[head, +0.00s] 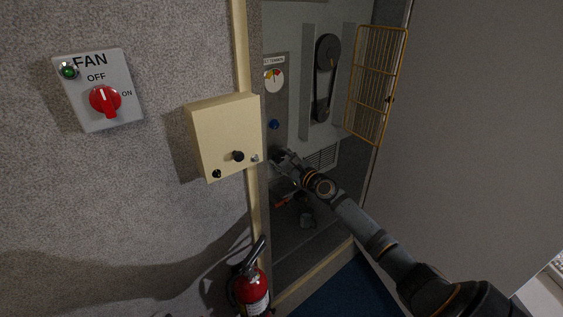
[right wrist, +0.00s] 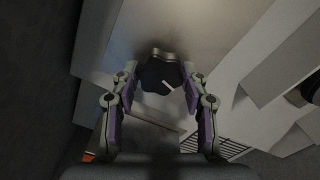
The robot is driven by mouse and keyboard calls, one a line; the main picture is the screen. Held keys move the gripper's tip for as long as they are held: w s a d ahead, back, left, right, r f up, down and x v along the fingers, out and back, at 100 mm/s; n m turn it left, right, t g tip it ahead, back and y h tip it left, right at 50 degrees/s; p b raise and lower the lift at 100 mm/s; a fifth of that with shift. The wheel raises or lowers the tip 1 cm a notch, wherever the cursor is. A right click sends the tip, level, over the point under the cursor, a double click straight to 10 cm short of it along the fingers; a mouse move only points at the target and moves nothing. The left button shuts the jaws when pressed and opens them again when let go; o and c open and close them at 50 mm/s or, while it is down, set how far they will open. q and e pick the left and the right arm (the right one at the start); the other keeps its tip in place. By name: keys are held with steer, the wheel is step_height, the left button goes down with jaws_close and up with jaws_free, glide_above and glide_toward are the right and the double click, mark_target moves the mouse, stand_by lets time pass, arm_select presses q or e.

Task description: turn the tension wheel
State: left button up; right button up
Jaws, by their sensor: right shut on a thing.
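The tension wheel (right wrist: 157,74) is a dark lobed knob with a pale pointer mark on it, in the upper middle of the right wrist view. My right gripper (head: 281,157) has reached into the open cabinet, below the blue button. In the right wrist view its two fingers stand on either side of the wheel, shut on it. In the head view the wheel is mostly hidden by the gripper. A tension gauge (head: 274,81) with a coloured dial sits above, on the same panel strip. My left gripper is not in view.
A cream box (head: 223,130) with black knobs juts out left of the gripper. A yellow mesh guard (head: 377,82) stands open on the right, beside the belt and pulleys (head: 325,75). A fire extinguisher (head: 252,290) is below. A fan switch (head: 102,91) is far left.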

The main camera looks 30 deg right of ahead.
steer(key=n+b, duration=0.1)
steer(key=n, duration=0.4)
steer(key=shift+f+n+b, duration=0.1)
steer(key=shift+n+b, duration=0.2)
steer(key=n+b, duration=0.2)
steer(key=n, duration=0.3)
steer(key=n+b, duration=0.2)
steer(key=n, duration=0.2)
steer(key=shift+n, duration=0.4)
steer(key=n+b, duration=0.3)
steer(key=n, duration=0.1)
steer(key=shift+f+n, duration=0.15)
steer(key=shift+n, duration=0.15)
steer(key=n+b, duration=0.3)
steer(key=n, duration=0.1)
steer(key=shift+n, duration=0.3)
steer(key=n+b, duration=0.2)
steer(key=n, duration=0.2)
steer(key=shift+b, duration=0.3)
steer(key=n+b, duration=0.1)
steer(key=n, duration=0.4)
steer(key=n+b, duration=0.1)
steer(key=n, duration=0.4)
